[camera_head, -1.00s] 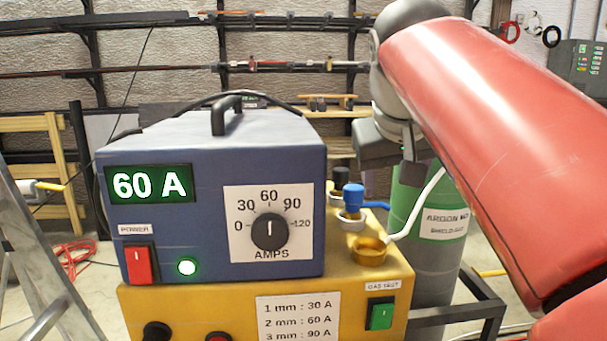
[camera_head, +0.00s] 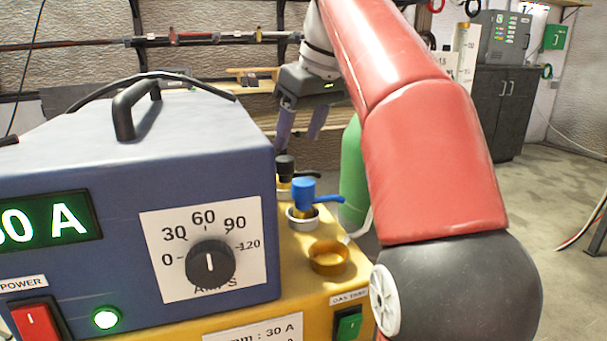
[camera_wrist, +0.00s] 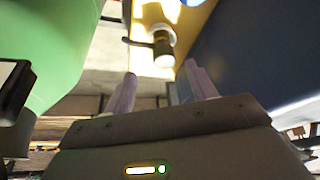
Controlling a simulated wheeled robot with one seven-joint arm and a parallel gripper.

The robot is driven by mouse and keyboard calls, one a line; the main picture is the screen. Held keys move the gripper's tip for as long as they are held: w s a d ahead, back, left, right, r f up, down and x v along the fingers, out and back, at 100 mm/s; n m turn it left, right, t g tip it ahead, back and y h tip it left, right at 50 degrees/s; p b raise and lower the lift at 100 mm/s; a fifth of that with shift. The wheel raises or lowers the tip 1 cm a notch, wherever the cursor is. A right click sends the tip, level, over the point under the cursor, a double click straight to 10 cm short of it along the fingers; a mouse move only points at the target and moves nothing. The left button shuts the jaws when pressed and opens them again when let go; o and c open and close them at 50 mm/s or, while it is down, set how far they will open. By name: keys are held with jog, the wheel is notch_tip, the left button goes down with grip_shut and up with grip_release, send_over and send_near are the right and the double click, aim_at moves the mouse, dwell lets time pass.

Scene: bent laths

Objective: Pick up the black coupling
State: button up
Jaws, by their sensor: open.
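The black coupling (camera_head: 284,166) stands in a socket on the yellow unit (camera_head: 300,255), behind the blue coupling (camera_head: 304,194). In the wrist view a dark coupling with a side lever (camera_wrist: 161,42) shows just beyond the fingertips; it looks like the black one. My gripper (camera_head: 300,138) is open, above and behind the black coupling, fingers pointing down. In the wrist view my gripper (camera_wrist: 160,76) has nothing between its two fingers. I cannot tell the exact gap to the coupling.
The blue welding unit (camera_head: 130,190) with a handle stands close on the left.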

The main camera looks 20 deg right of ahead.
aim_at(287, 159)
jog(key=b+x, duration=0.1)
jog(key=x, duration=0.1)
jog(key=b+x, duration=0.1)
jog(key=x, duration=0.2)
jog(key=b+x, duration=0.1)
jog(key=x, duration=0.1)
jog(key=shift+w+a+f, duration=0.1)
jog(key=shift+a+f, duration=0.05)
jog(key=shift+a, duration=0.2)
jog(key=c, duration=1.1)
